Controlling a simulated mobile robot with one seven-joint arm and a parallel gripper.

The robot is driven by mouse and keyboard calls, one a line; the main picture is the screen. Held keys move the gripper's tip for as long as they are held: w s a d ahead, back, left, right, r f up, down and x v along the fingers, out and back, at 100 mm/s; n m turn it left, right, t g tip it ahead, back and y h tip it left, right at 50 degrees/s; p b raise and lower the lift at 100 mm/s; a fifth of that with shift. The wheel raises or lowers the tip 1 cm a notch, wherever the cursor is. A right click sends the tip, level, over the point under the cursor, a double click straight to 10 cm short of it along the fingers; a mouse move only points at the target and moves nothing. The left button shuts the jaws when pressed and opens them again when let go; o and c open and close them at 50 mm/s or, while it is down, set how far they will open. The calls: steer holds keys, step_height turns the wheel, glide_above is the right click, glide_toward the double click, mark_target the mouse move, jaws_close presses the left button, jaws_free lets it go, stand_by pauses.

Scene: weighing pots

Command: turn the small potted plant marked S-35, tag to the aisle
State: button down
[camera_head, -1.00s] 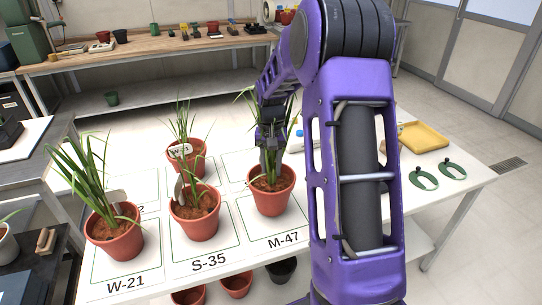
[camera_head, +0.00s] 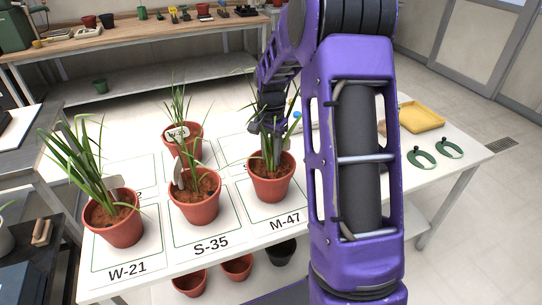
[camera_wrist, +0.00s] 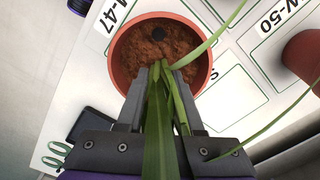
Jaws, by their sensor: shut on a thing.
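The pot on the cell marked S-35 (camera_head: 194,208) is terracotta, with green leaves and a pale grey tag (camera_head: 178,174) whose face I cannot read. It stands upright in the middle of the front row. My gripper (camera_head: 266,128) is away from it, above the terracotta pot on the M-47 cell (camera_head: 272,188). In the wrist view my gripper (camera_wrist: 160,72) is shut on long green leaves (camera_wrist: 158,125) of that plant, above the soil. The M-47 pot (camera_wrist: 122,50) still appears to rest on the table. Part of the gripper is hidden among leaves in the head view.
A potted plant stands on the W-21 cell (camera_head: 113,227) at left. Another (camera_head: 184,148) stands behind S-35, its tag seeming to read W-21. A yellow tray (camera_head: 421,117) and green ring-shaped items (camera_head: 420,160) lie at right. Empty pots sit under the white table.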

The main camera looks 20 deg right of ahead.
steer(key=m+b, duration=0.1)
steer(key=m, duration=0.3)
steer(key=shift+m, duration=0.4)
steer(key=m+b, duration=0.1)
steer(key=m, duration=0.3)
steer(key=shift+m, duration=0.3)
steer(key=m+b, duration=0.1)
steer(key=m, duration=0.4)
steer(key=m+p, duration=0.1)
steer(key=m, duration=0.1)
steer(key=shift+a+r, duration=0.1)
steer(key=shift+r, duration=0.15)
steer(key=m+p, duration=0.1)
steer(key=m, duration=0.3)
steer(key=shift+r+p, duration=0.1)
steer(key=shift+p, duration=0.3)
steer(key=m+p, duration=0.2)
steer(key=m, duration=0.2)
steer(key=shift+m+p, duration=0.3)
steer(key=shift+p, duration=0.05)
steer(key=m+p, duration=0.2)
steer(key=m, duration=0.1)
steer(key=shift+m+p, duration=0.5)
steer(key=shift+p, duration=0.4)
steer(key=shift+f, duration=0.25)
